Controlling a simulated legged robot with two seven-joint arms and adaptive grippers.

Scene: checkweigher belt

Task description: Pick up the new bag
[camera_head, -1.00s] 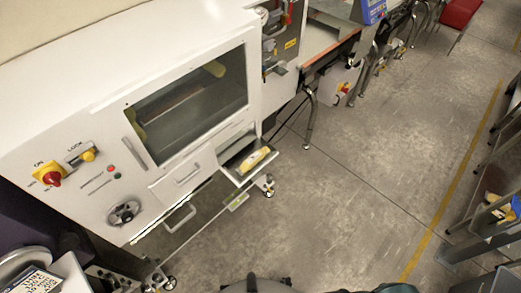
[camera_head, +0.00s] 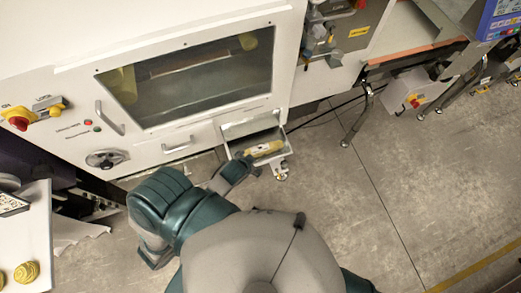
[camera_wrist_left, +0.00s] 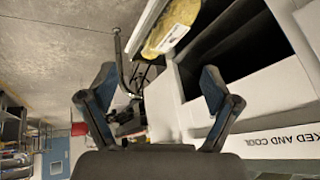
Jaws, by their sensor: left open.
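A yellow bag with a white label (camera_head: 263,149) lies in the open chute tray (camera_head: 283,162) at the lower right of the white machine cabinet. In the left wrist view the bag (camera_wrist_left: 172,32) shows at the top, beyond the fingertips and in front of a dark opening. My left gripper (camera_head: 246,164) is beside the tray's left side, close to the bag. In the left wrist view my left gripper (camera_wrist_left: 155,76) has its two fingers spread with nothing between them. Whether a finger touches the tray cannot be told. My right gripper is out of view.
The white cabinet (camera_head: 200,25) with a dark window (camera_head: 195,80) stands behind the tray. A white table (camera_head: 40,235) with round golden items (camera_head: 27,272) is at the lower left. Conveyor legs (camera_head: 358,118) stand to the right. The floor (camera_head: 390,210) at right is open.

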